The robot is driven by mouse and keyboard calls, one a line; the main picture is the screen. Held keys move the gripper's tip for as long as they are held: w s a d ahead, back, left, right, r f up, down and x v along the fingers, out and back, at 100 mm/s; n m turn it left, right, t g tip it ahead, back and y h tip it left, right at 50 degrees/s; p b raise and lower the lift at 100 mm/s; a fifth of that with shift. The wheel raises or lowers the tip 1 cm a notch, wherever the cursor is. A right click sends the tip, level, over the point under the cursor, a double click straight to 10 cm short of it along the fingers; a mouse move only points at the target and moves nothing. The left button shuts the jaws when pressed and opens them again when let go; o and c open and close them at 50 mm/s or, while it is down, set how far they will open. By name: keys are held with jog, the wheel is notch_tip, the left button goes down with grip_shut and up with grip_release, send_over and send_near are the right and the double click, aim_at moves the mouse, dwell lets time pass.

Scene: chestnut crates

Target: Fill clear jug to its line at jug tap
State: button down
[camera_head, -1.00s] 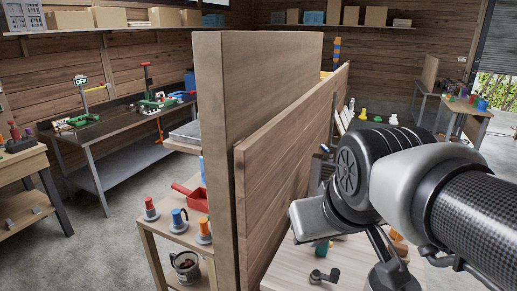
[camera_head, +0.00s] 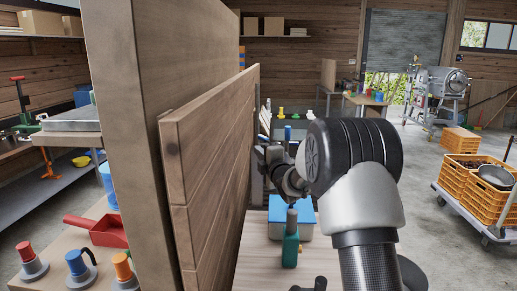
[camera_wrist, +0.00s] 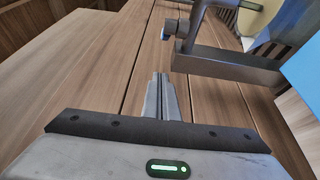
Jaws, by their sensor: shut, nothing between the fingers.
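My gripper (camera_wrist: 161,100) is shut and empty in the wrist view, its two fingers together in front of a wooden plank wall (camera_wrist: 115,75). A grey metal fitting (camera_wrist: 225,62) with an upright post and a small blue tip stands just beyond and right of the fingertips; I cannot tell whether it is the jug tap. In the head view my arm reaches toward the right side of the plank partition (camera_head: 215,150), and the wrist hides most of what is there. I cannot make out a clear jug in either current view.
A green bottle (camera_head: 291,245) and a blue-topped box (camera_head: 305,226) stand on the bench beneath my arm. Left of the partition are a red scoop (camera_head: 97,230) and several grey-based pieces. Orange crates (camera_head: 465,175) on a trolley stand at right; open floor lies before them.

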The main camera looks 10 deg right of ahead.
aim_at(267, 141)
jog(key=x, duration=0.9)
jog(key=shift+w, duration=0.2)
jog(key=shift+w+d, duration=0.3)
jog(key=shift+d, duration=0.3)
jog(key=shift+w+d, duration=0.25)
jog(key=shift+d, duration=0.4)
jog(key=shift+w+d+p, duration=0.3)
jog(key=shift+d, duration=0.3)
jog(key=shift+a, duration=0.15)
